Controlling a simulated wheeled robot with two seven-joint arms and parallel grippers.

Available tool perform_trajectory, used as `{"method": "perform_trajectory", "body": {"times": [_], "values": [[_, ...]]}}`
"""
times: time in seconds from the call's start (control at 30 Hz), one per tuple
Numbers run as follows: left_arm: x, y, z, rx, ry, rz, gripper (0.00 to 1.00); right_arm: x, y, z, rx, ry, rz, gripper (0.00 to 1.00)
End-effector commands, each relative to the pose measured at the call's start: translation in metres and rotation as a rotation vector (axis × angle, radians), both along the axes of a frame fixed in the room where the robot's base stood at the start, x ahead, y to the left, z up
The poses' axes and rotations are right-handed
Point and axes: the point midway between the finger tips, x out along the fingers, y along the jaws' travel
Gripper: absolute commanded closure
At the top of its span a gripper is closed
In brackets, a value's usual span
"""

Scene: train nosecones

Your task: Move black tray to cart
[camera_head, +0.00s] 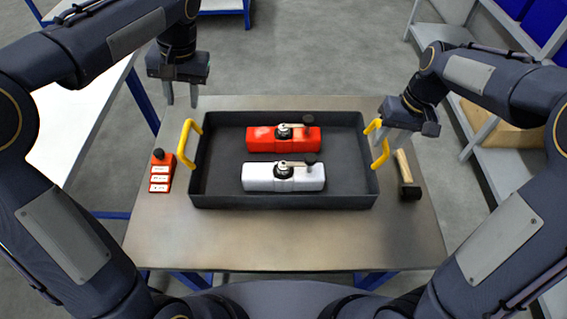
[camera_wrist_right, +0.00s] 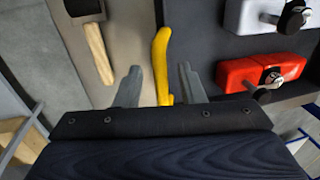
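The black tray (camera_head: 225,192) sits on a table in the head view, with a yellow handle on its left side (camera_head: 186,143) and one on its right side (camera_head: 380,152). A red nosecone piece (camera_head: 262,140) and a white one (camera_head: 258,178) lie inside it. My left gripper (camera_head: 181,95) is open and empty, above and beyond the left handle. My right gripper (camera_head: 388,143) is at the right handle. In the right wrist view its open fingers (camera_wrist_right: 158,88) stand on either side of the yellow handle (camera_wrist_right: 161,60), apart from it. I cannot make out a cart.
On the table (camera_head: 270,245), a red control box (camera_head: 161,172) is left of the tray and a hammer (camera_head: 407,177) is right of it. A white-topped table (camera_head: 75,125) stands at left, shelving (camera_head: 490,150) at right. Open floor lies beyond the table.

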Motion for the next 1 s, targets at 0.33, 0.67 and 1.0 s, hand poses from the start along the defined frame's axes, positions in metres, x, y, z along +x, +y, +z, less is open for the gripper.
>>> {"method": "perform_trajectory", "body": {"times": [0.33, 0.67, 1.0], "values": [[0.000, 0.000, -0.001, 0.000, 0.000, 0.000, 0.64, 0.001, -0.014, 0.071, 0.001, -0.005, 0.000, 0.64], [0.000, 0.000, -0.001, 0.000, 0.000, 0.000, 0.64, 0.000, -0.018, 0.092, 0.000, 0.000, 0.000, 0.64], [0.000, 0.000, -0.001, 0.000, 0.000, 0.000, 0.64, 0.000, -0.018, 0.092, 0.000, 0.000, 0.000, 0.64]]}}
